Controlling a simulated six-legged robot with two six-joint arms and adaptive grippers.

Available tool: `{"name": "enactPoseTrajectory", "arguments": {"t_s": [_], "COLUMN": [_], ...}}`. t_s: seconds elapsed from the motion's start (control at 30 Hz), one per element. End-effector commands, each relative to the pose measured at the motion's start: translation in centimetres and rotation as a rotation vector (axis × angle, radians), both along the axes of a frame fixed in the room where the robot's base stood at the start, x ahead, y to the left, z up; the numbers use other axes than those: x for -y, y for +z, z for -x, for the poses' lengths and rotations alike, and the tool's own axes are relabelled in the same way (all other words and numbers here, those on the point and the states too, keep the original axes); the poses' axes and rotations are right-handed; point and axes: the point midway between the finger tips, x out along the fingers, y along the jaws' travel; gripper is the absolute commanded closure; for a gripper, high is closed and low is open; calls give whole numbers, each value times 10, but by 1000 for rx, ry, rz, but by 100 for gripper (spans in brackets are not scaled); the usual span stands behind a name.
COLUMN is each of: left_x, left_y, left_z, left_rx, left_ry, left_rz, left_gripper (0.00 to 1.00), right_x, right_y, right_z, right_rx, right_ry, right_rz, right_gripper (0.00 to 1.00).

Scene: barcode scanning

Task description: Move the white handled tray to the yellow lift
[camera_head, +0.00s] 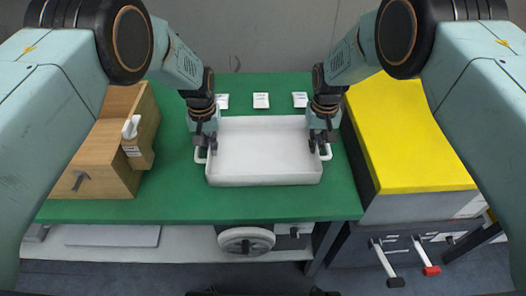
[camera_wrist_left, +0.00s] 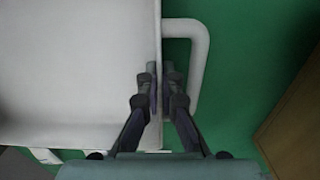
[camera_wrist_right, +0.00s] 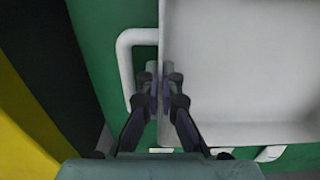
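The white handled tray (camera_head: 263,152) lies flat and empty on the green table, with a handle loop on each short side. My left gripper (camera_head: 205,148) is at its left wall; in the left wrist view its fingers (camera_wrist_left: 162,82) straddle the wall closely, beside the handle (camera_wrist_left: 199,70). My right gripper (camera_head: 322,144) is at the right wall; in the right wrist view its fingers (camera_wrist_right: 160,82) close around that wall beside the other handle (camera_wrist_right: 126,68). The yellow lift (camera_head: 415,132) stands right of the table, its top bare.
The green table (camera_head: 170,207) has three small white items (camera_head: 261,100) in a row behind the tray. A wooden box (camera_head: 100,160) with a white scanner-like device (camera_head: 131,127) stands at the left.

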Motion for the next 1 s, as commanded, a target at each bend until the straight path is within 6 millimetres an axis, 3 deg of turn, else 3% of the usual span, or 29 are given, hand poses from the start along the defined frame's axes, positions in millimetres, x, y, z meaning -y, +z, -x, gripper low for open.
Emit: {"name": "enactPoseTrajectory", "arguments": {"t_s": [0.23, 0.73, 1.0], "left_x": [0, 0, 0], "left_y": [6, 45, 49], "left_z": [2, 1, 0], "left_rx": [-6, -2, -1], "left_ry": [0, 0, 0], "left_rz": [-1, 0, 0], "left_gripper": [100, 100, 100], "right_x": [0, 0, 0], "right_y": [5, 45, 49], "right_z": [3, 1, 1], "right_rx": [-7, -3, -2], "right_ry": [0, 0, 0], "right_rz": [0, 0, 0], "right_gripper": [100, 100, 100]}}
